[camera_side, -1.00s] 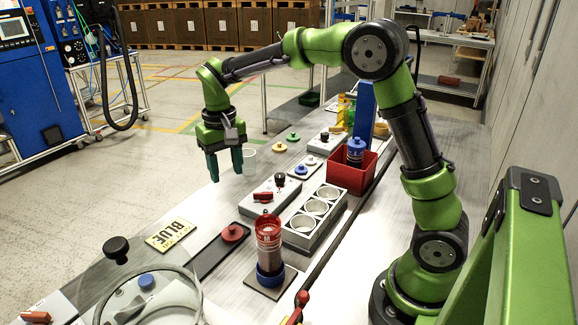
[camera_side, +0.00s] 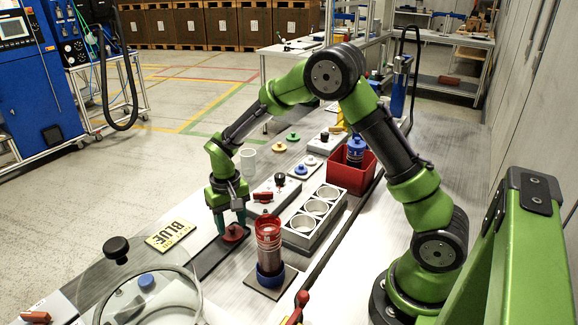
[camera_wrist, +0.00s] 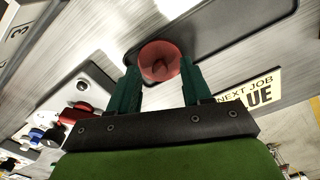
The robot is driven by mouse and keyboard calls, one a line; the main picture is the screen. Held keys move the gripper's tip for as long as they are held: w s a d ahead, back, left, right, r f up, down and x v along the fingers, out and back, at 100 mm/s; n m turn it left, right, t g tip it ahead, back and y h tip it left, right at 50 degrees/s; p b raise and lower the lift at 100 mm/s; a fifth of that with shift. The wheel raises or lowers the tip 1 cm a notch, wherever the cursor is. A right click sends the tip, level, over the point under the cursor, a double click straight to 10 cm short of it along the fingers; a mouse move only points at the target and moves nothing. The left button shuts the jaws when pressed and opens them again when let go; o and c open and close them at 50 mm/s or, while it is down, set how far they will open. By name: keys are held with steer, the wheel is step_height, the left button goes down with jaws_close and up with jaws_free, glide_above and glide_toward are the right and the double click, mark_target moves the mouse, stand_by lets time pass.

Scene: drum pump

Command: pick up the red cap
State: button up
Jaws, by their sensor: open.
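The red cap (camera_side: 232,233) is a round disc with a small raised knob, lying on a dark oblong tray (camera_side: 205,262) on the table. My gripper (camera_side: 231,222) points down right at the cap, its two green fingers on either side of it. In the wrist view the cap (camera_wrist: 160,61) shows between the tips of the open fingers (camera_wrist: 157,78), with the dark tray behind it. I cannot tell whether either finger touches the cap.
A red-topped cylinder (camera_side: 268,243) stands close to the right of the tray. A grey block with three round cups (camera_side: 315,207) and a box with a red lever (camera_side: 263,197) are behind it. A sign reading BLUE (camera_side: 170,235) lies left. A clear round cover (camera_side: 150,290) is in front.

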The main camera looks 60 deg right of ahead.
steer(key=shift+f, duration=0.45)
steer(key=shift+c, duration=0.2)
jaws_close()
steer(key=shift+r, duration=0.15)
